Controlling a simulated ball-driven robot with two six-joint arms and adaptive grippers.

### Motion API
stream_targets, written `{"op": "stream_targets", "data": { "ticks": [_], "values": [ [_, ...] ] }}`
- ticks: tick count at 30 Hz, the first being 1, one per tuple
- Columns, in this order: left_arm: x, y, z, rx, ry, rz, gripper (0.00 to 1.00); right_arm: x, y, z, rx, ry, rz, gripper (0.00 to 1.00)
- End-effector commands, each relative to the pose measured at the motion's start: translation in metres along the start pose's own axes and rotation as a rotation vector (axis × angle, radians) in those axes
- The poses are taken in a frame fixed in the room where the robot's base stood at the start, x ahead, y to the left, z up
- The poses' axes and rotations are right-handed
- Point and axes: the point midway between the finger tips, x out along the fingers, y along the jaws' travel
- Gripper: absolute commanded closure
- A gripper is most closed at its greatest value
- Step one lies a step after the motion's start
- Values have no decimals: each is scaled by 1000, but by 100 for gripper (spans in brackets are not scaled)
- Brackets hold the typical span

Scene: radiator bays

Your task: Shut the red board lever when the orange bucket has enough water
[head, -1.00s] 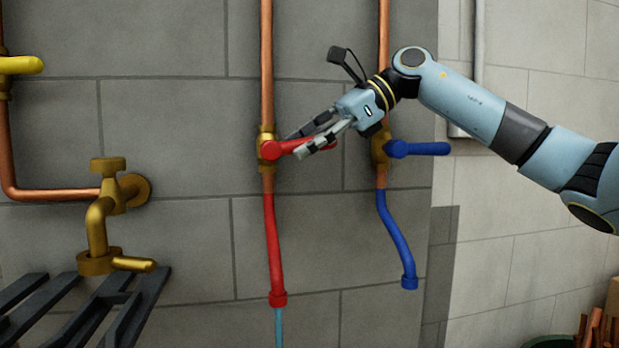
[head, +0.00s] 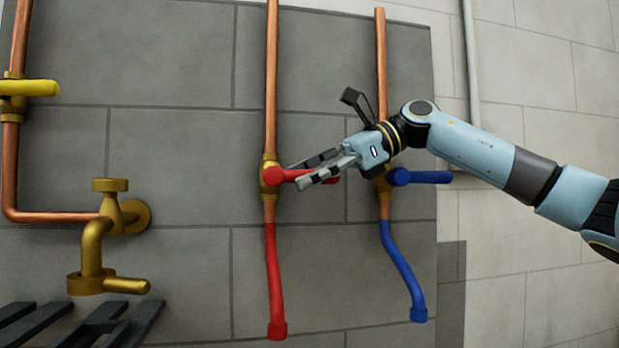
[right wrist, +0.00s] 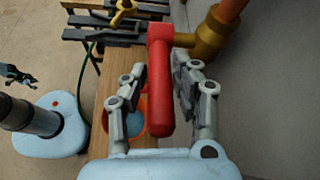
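The red board lever (head: 318,177) points sideways to the right from its brass valve (head: 269,172) on the grey board. My right gripper (head: 297,175) is open, one finger on each side of the lever. In the right wrist view the red lever (right wrist: 160,85) lies between the fingers, with small gaps. The orange bucket (right wrist: 143,105) shows below, partly hidden by a finger and the lever. Something bluish shows in it; its level cannot be told. The red hose (head: 274,285) ends near the picture's bottom edge. What looks like my left gripper (right wrist: 18,76) is small and dark.
A blue lever (head: 425,177) and blue hose (head: 402,265) are close to the right, beneath my right wrist. A brass tap (head: 100,240) and yellow lever (head: 35,88) are at the left. A dark slatted rack (head: 110,322) stands below the tap.

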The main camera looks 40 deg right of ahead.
Motion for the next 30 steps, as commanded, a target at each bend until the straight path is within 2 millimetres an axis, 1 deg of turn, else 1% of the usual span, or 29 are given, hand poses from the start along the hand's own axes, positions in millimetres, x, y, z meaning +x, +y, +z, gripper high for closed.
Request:
{"op": "stream_targets", "data": {
  "ticks": [1, 3, 11, 14, 17, 24, 30],
  "values": [
    [0, 0, 0, 0, 0, 0, 60, 0, 0, 0, 0, 0, 0, 63],
    [0, 0, 0, 0, 0, 0, 60, 0, 0, 0, 0, 0, 0, 54],
    [0, -3, 1, 1, 0, -3, 60, 0, 0, 0, 0, 1, 0, 54],
    [0, -2, 0, 1, 0, -3, 60, -3, -2, 6, -1, 0, -1, 54],
    [0, -2, 0, 0, 0, -2, 60, -9, -4, 19, -4, -4, -1, 54],
    [0, -1, 0, 0, 1, -1, 60, -28, -13, 59, -5, -6, -2, 54],
    [0, 0, -1, 0, 1, 0, 60, -39, -18, 81, -2, -3, 0, 54]
  ]
}}
